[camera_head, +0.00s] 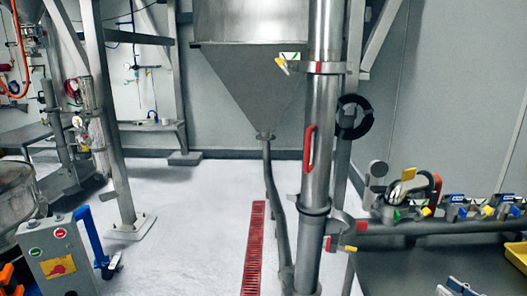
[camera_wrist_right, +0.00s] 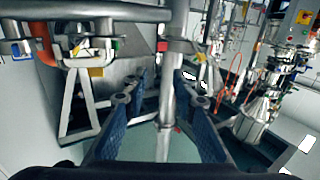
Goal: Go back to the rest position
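My right gripper (camera_head: 458,288) shows only as small blue and grey tips at the bottom edge of the head view, over the dark table top at the right. In the right wrist view the right gripper (camera_wrist_right: 163,86) has its two blue fingers well apart, with nothing between them close by. A metal pole shows in the gap, farther off. My left gripper does not show in either view.
A steel pipe (camera_head: 321,150) with a red handle stands mid-view beside a hopper (camera_head: 255,85). A dark table (camera_head: 415,265) with valves, clamps and a yellow tray (camera_head: 517,255) is at right. A control box (camera_head: 58,258) stands at left. Pale floor (camera_head: 190,230) is open between.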

